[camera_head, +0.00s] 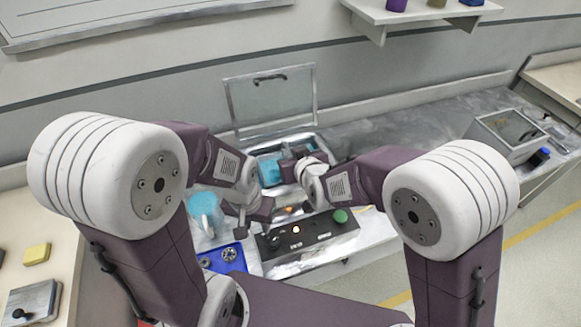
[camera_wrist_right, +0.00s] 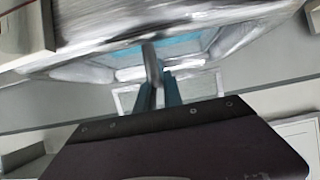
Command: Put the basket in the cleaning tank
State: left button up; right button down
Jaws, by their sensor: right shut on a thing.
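The cleaning tank (camera_head: 325,153) is a metal basin holding blue liquid, with its lid (camera_head: 272,99) raised at the back. My right gripper (camera_head: 288,170) is over the tank. In the right wrist view, my right gripper (camera_wrist_right: 160,88) is shut on a narrow grey bar, which looks like the handle of the basket (camera_wrist_right: 151,64). The basket's body is hard to make out against the blurred metal rim and blue liquid. My left gripper (camera_head: 243,222) is lower, in front of the tank and beside the control panel. Its finger gap is unclear.
A control panel (camera_head: 305,240) with a green button and a lit lamp is in front of the tank. A blue-filled clear container (camera_head: 204,208) and a blue tray (camera_head: 232,265) with metal parts stand left. A glass-topped box (camera_head: 510,128) is far right.

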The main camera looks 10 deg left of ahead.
pick_arm(q)
jog(key=shift+f, duration=0.15)
pick_arm(e)
notch_tip(320, 180, down, 4)
jog(key=shift+r, duration=0.2)
jog(key=shift+f, duration=0.25)
pick_arm(q)
jog(key=shift+f+b, duration=0.25)
jog(key=shift+b, duration=0.15)
pick_arm(e)
jog(key=shift+f, duration=0.15)
pick_arm(q)
jog(key=shift+r, duration=0.1)
pick_arm(e)
jog(key=c, duration=1.5)
grip_release()
